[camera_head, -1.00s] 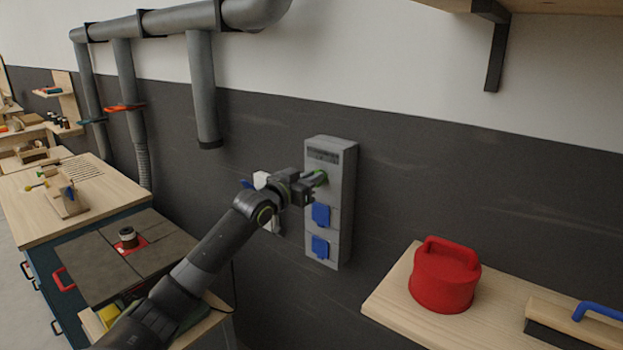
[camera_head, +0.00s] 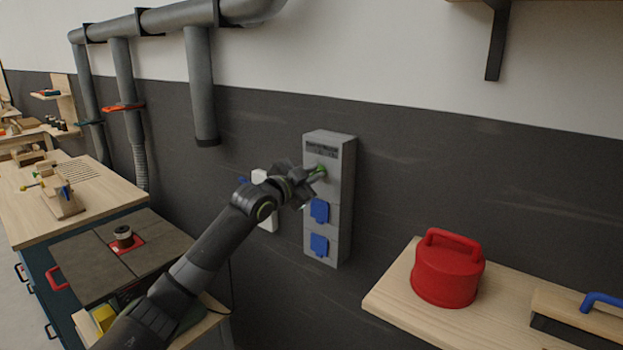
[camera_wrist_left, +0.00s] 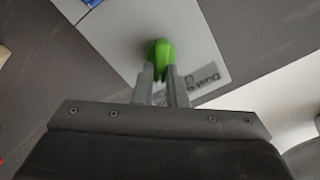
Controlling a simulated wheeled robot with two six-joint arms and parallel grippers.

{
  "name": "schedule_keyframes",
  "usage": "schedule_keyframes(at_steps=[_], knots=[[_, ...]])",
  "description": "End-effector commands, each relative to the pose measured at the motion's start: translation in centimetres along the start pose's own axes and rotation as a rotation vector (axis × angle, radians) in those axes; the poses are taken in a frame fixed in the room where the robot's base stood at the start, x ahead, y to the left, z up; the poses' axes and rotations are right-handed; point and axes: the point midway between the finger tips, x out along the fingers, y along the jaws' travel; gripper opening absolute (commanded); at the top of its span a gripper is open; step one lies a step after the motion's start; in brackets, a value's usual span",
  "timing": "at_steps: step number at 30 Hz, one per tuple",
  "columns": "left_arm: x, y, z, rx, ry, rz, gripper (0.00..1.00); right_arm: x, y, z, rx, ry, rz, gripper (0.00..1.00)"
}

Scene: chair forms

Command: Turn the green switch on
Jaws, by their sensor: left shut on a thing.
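The green switch (camera_head: 320,169) is a small round knob on the upper front of a grey wall box (camera_head: 341,217). It shows clearly in the left wrist view (camera_wrist_left: 160,55), with a raised ridge. My left gripper (camera_head: 314,174) is at the switch. In the left wrist view its two fingers (camera_wrist_left: 161,78) are shut on the switch's ridge, one on each side. In the head view the gripper partly hides the switch. My right gripper is not in view.
Two blue socket covers (camera_head: 319,227) sit below the switch on the box. A white wall fitting (camera_head: 266,212) is behind my left arm. A wooden shelf (camera_head: 390,293) with a red canister (camera_head: 447,270) is at the right. A workbench (camera_head: 98,200) stands at the left.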

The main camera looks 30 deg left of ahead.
Motion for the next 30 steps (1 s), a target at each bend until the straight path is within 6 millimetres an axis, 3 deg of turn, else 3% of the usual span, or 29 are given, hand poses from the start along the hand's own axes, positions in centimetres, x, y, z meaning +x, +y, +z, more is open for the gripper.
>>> schedule_keyframes(at_steps=[18, 30], knots=[[0.0, 0.7, 0.2, 0.578, 0.001, 0.000, 0.00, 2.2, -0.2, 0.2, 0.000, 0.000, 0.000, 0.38], [0.0, 1.0, 0.5, 0.834, 0.000, 0.002, 0.00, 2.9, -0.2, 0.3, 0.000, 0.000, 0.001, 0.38]])
